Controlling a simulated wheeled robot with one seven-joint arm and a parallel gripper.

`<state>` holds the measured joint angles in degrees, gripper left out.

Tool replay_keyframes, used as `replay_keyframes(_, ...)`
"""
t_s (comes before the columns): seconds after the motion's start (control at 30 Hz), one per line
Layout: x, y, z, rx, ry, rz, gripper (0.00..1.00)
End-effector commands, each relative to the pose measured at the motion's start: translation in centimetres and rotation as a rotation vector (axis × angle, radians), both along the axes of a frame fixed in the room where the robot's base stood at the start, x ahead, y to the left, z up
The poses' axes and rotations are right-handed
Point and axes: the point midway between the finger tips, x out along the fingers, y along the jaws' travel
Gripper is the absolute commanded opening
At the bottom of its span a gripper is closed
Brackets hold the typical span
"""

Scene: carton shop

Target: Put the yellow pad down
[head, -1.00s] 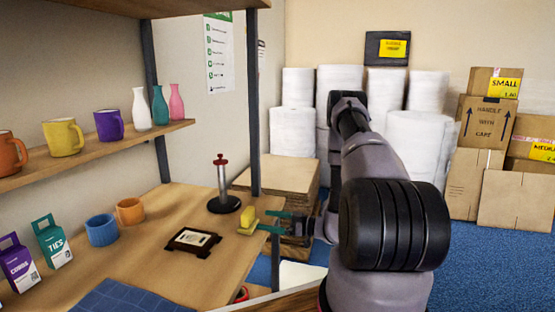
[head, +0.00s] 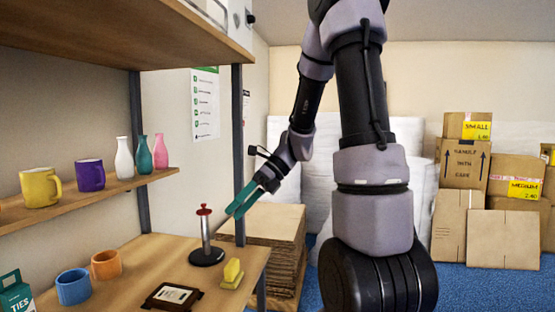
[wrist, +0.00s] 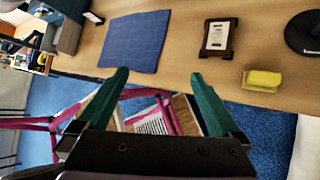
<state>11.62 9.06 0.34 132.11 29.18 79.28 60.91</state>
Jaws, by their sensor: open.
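The yellow pad (head: 232,273) stands on the wooden table (head: 186,262), close to its right edge, beside the black stand with a red-topped post (head: 206,240). In the wrist view the yellow pad (wrist: 262,80) is to the right, on the table near its edge. My gripper (head: 236,206) is above the table and apart from the pad. In the wrist view the green fingers of my gripper (wrist: 157,80) are spread with nothing between them.
A dark framed plaque (head: 170,298) and blue and orange mugs (head: 73,287) are on the table. A shelf above holds mugs and vases (head: 124,160). Stacked flat cardboard (head: 270,232) is beyond the table's right edge. A blue cloth (wrist: 137,41) lies on the table.

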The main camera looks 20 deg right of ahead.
Motion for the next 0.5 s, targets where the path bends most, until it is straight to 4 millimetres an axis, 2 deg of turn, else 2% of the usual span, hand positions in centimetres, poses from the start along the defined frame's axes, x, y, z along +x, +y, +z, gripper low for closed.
replay_keyframes(0.03, -1.0, 0.0, 1.3, -0.051, -0.118, 0.088, 1.00)
replay_keyframes(0.2, -4.0, -0.9, 4.3, -0.235, -0.490, 0.410, 1.00)
replay_keyframes(0.5, -8.4, -3.4, 9.5, -0.602, -1.065, 1.007, 1.00)
